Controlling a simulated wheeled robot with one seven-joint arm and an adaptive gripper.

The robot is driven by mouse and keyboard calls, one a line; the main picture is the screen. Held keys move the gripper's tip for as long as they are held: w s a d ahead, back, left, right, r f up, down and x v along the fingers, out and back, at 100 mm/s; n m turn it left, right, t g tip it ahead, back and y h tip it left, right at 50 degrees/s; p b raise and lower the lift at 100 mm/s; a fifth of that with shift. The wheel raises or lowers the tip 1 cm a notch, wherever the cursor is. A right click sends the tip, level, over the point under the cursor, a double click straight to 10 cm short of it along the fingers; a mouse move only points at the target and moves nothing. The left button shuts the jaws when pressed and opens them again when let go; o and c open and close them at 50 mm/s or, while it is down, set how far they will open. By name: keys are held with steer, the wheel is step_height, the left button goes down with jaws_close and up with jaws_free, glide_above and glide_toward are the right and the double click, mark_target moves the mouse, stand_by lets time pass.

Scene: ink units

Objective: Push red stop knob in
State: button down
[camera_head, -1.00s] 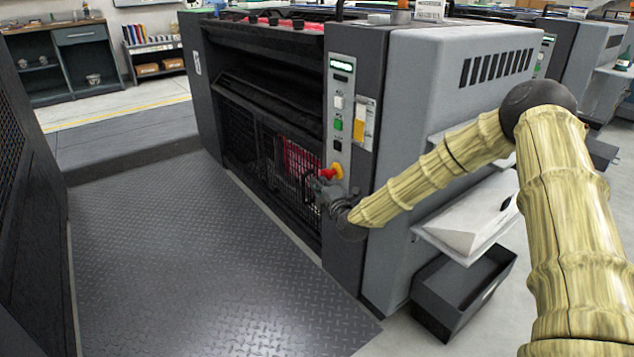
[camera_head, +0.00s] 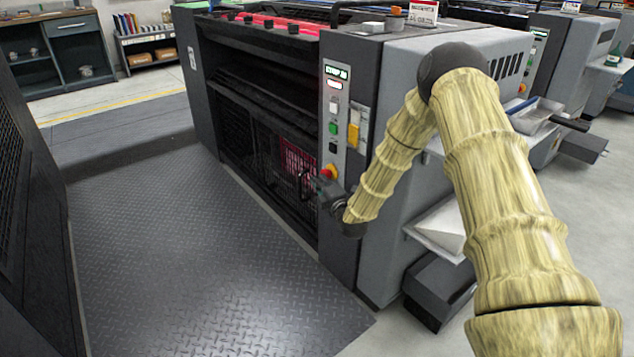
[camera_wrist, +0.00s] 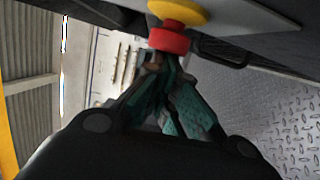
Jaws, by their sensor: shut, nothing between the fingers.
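The red stop knob (camera_head: 327,174) sits on a yellow collar (camera_head: 334,168) low on the control panel of the grey machine. It also shows large in the wrist view (camera_wrist: 169,40), with its yellow base (camera_wrist: 178,12) behind it. My gripper (camera_head: 318,184) is shut and empty, with its fingertips at the red knob. In the wrist view the closed fingers (camera_wrist: 160,72) overlap the knob's near edge and appear to touch it. The panel display (camera_head: 335,73) is lit and seems to read "STOP IN".
White, green and black buttons (camera_head: 333,128) and a yellow tag (camera_head: 353,135) are above the knob. A black handle (camera_head: 303,184) is close beside it on the left. Tread-plate floor (camera_head: 200,260) lies open in front. A paper tray (camera_head: 436,226) juts out under my arm.

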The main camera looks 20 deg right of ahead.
steer(key=s+a+p, duration=0.3)
steer(key=s, duration=0.8)
steer(key=shift+a, duration=0.3)
stand_by(0.4)
